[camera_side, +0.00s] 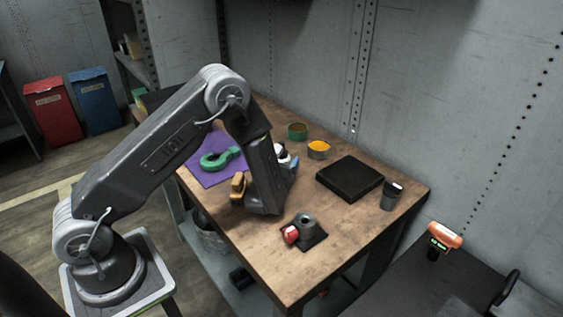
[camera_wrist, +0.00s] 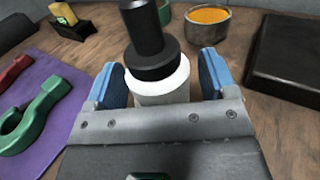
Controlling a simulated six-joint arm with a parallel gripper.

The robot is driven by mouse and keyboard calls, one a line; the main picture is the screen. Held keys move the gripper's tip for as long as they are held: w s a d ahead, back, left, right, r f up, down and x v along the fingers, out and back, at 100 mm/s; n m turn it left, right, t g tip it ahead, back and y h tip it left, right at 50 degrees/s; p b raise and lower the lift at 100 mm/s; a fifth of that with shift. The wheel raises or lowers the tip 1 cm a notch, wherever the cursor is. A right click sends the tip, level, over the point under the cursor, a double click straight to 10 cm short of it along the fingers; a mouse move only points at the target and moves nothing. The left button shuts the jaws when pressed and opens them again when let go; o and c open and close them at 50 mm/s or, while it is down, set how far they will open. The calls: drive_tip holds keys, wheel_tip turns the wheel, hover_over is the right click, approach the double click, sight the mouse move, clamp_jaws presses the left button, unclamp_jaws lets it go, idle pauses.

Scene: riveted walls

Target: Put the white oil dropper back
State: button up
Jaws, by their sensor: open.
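The white oil dropper (camera_wrist: 165,85) has a white body, a black collar and a tall black top. In the wrist view it stands between the two blue fingers of my gripper (camera_wrist: 160,80), with a finger on each side. The fingers are open, and I cannot tell whether either one touches it. In the side view my gripper (camera_side: 287,170) is low over the workbench, and part of the dropper (camera_side: 282,152) shows behind it. The dropper's base is hidden in both views.
A purple mat (camera_side: 203,175) with a green hook-shaped tool (camera_side: 221,157) lies left. A green can (camera_side: 297,131) and an orange-filled can (camera_side: 318,150) stand behind. A black flat box (camera_side: 350,178) and dark cup (camera_side: 391,197) are right. A grey-and-red fixture (camera_side: 304,231) is in front.

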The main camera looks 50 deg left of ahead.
drive_tip(key=shift+r, duration=0.15)
drive_tip(key=v, duration=1.2)
